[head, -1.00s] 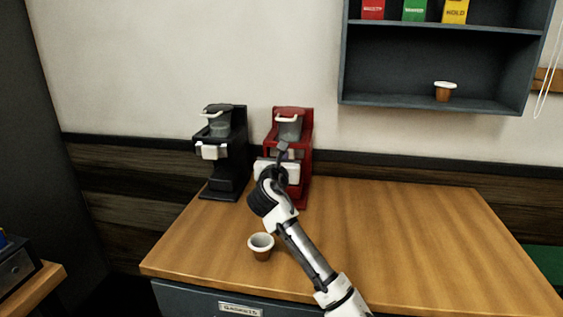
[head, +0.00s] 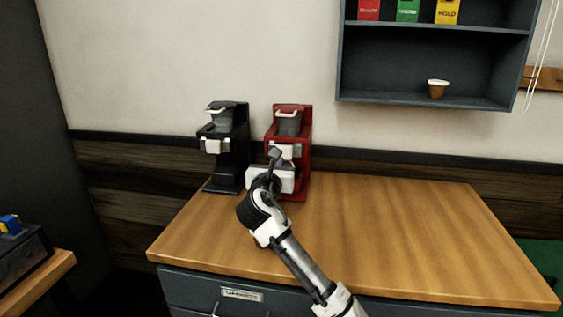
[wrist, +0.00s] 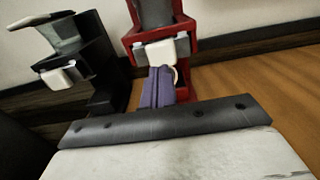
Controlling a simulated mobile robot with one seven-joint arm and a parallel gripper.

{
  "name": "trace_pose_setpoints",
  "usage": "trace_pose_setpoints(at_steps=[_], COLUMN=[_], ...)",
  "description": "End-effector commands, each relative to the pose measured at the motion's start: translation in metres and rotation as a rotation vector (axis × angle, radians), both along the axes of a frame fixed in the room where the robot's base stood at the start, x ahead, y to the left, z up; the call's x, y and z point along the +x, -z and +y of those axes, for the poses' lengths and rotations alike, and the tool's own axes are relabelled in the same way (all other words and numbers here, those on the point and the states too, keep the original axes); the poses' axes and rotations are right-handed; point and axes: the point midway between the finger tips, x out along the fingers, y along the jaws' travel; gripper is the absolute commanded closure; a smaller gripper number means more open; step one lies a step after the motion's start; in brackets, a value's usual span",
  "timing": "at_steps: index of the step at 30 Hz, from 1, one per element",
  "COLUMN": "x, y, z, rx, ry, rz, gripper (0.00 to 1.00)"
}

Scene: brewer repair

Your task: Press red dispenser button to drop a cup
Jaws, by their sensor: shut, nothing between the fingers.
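The red machine (head: 304,150) stands at the back of the wooden counter, with a grey container and pale handle on top and a white block (head: 291,151) on its front. It also fills the upper middle of the wrist view (wrist: 134,38). My gripper (head: 275,153) is shut and empty, in front of the machine just below the white block. In the wrist view, its purple-grey fingers (wrist: 160,72) are together, tips overlapping the block's lower edge; I cannot tell whether they touch. No separate red button can be made out. My gripper and wrist hide the machine's lower front.
A black machine (head: 232,155) of similar shape stands close on the left. The wooden counter (head: 400,230) is clear to the right. A brown-and-white cup (head: 437,89) and several coloured boxes sit on the wall shelf (head: 420,100).

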Motion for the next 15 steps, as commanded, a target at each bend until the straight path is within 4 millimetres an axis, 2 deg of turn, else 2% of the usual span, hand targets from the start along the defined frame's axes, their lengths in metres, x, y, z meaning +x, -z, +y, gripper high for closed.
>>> trace_pose_setpoints(at_steps=[3, 6, 10, 15], x=[-0.024, -0.038, -0.049, -0.054], y=[0.002, 0.002, 0.001, 0.0], z=[0.005, 0.007, 0.01, 0.011], rx=[0.0, 0.0, 0.0, -0.001], ry=[-0.002, -0.001, 0.001, 0.0], rz=[-0.002, -0.002, 0.0, 0.0], gripper=[1.0, 1.0, 1.0, 1.0])
